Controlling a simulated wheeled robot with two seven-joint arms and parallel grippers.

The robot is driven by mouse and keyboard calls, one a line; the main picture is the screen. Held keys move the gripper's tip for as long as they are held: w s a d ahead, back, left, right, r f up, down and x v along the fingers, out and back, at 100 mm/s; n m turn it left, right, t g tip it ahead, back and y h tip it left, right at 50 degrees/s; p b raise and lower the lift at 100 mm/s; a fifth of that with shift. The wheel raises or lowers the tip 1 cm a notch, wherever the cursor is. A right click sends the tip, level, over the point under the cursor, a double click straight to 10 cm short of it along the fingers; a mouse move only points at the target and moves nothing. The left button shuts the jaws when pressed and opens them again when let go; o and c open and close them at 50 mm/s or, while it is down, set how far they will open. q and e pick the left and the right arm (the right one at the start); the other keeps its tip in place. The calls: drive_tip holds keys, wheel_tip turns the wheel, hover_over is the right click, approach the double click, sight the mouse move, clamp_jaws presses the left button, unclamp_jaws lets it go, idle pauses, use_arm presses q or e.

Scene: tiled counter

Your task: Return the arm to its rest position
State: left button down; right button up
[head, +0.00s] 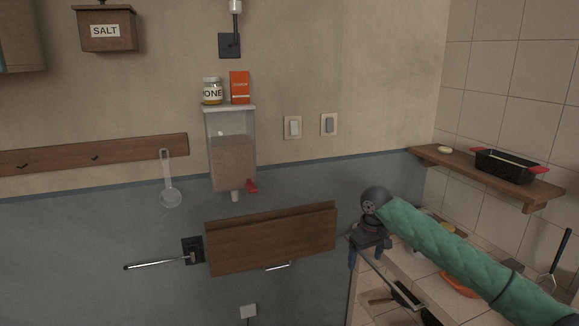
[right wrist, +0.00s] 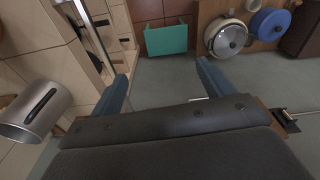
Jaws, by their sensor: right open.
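My right arm (head: 455,252), in a green quilted sleeve, comes in from the lower right of the head view. My right gripper (head: 368,254) hangs at its end, pointing down, in front of the left edge of the tiled counter (head: 385,280). In the right wrist view, the blue fingers of the gripper (right wrist: 162,76) stand wide apart with nothing between them, above the grey floor (right wrist: 160,88). My left arm and gripper are not in view.
A wooden flap (head: 270,240) on the wall is left of the gripper, below a dispenser (head: 232,160). A wooden shelf (head: 490,176) with a black pan (head: 508,166) is above the counter. A metal cylinder (right wrist: 35,110) is at the left in the wrist view.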

drive_tip(key=w+a+r+n+t, duration=0.2)
drive_tip(key=w+r+t, duration=0.75)
drive_tip(key=w, duration=0.25)
drive_tip(key=s+f+m+g, duration=0.1)
drive_tip(key=s+f, duration=0.7)
drive_tip(key=f, duration=0.6)
drive_tip(key=s+f+m+g, duration=0.1)
drive_tip(key=s+f, duration=0.6)
drive_tip(key=f, duration=0.7)
drive_tip(key=s+f+m+g, duration=0.1)
drive_tip(key=s+f, duration=0.7)
drive_tip(key=f, duration=0.6)
drive_tip(key=s+a+f+g, duration=0.1)
drive_tip(key=s+f+g, duration=0.1)
drive_tip(key=s+f, duration=0.6)
drive_tip(key=s+a+f+m+g, duration=0.1)
drive_tip(key=s+f, duration=0.7)
drive_tip(key=s, duration=1.1)
drive_tip(key=s+a+f+m+g, duration=0.1)
drive_tip(key=s+f+g, duration=0.2)
drive_tip(key=s+f, duration=0.5)
drive_tip(key=s, duration=0.6)
drive_tip(key=shift+s+a+f, duration=0.2)
drive_tip(key=shift+a, duration=0.1)
